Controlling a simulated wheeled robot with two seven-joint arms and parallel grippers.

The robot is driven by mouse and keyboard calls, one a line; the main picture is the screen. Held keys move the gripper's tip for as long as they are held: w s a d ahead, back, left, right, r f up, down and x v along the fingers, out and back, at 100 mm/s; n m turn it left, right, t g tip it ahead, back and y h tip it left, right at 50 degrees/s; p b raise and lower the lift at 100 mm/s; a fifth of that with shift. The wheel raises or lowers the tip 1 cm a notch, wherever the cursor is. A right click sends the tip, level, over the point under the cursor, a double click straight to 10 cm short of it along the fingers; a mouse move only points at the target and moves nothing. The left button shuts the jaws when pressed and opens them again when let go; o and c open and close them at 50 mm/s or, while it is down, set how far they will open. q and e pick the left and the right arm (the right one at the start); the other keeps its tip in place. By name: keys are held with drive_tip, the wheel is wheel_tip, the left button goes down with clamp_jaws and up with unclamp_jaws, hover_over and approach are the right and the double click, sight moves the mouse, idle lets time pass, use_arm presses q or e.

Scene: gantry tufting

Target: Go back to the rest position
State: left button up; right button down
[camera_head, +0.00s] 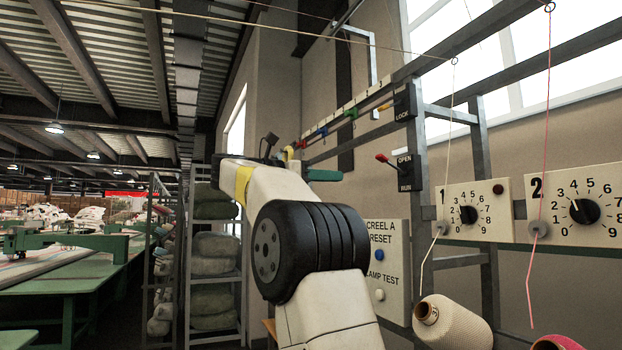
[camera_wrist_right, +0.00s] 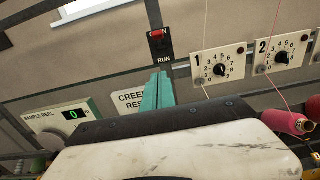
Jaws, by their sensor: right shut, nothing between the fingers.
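My right arm rises through the middle of the head view and bends away toward the creel wall. My right gripper (camera_head: 325,175) has teal fingers, pressed together and empty, left of the red-tipped lever (camera_head: 382,158). In the right wrist view the shut gripper (camera_wrist_right: 158,90) stands in front of the reset panel (camera_wrist_right: 128,101) and just below the black RUN plate (camera_wrist_right: 162,47). No contact with the lever or panel can be made out. My left gripper is in neither view.
Dial plates 1 (camera_head: 478,225) and 2 (camera_head: 560,230) hang at right, with yarn in front. The reset panel (camera_head: 397,240) has blue and white buttons. A shelf of wrapped bundles (camera_head: 214,282) and green tables (camera_head: 65,285) are left.

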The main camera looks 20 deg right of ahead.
drive_tip(key=s+d+f+m+t+y, duration=0.2)
drive_tip(key=f+y, duration=0.2)
drive_tip(key=f, duration=0.5)
drive_tip(key=s+d+f+m+t+y, duration=0.1)
drive_tip(key=s+d+f+y, duration=0.3)
drive_tip(key=f, duration=0.6)
drive_tip(key=s+a+f+m+y, duration=0.6)
drive_tip(key=s+a+f, duration=0.3)
drive_tip(key=a+f, duration=0.2)
drive_tip(key=s+a+f+m+t+y, duration=0.1)
drive_tip(key=s+a+f+m+y, duration=0.5)
drive_tip(key=s+a+f+m, duration=0.3)
wheel_tip(320, 180, down, 3)
drive_tip(key=shift+s+a+r+t, duration=0.15)
drive_tip(key=shift+s+a+t, duration=0.2)
drive_tip(key=shift+a, duration=0.6)
drive_tip(key=shift+d, duration=0.15)
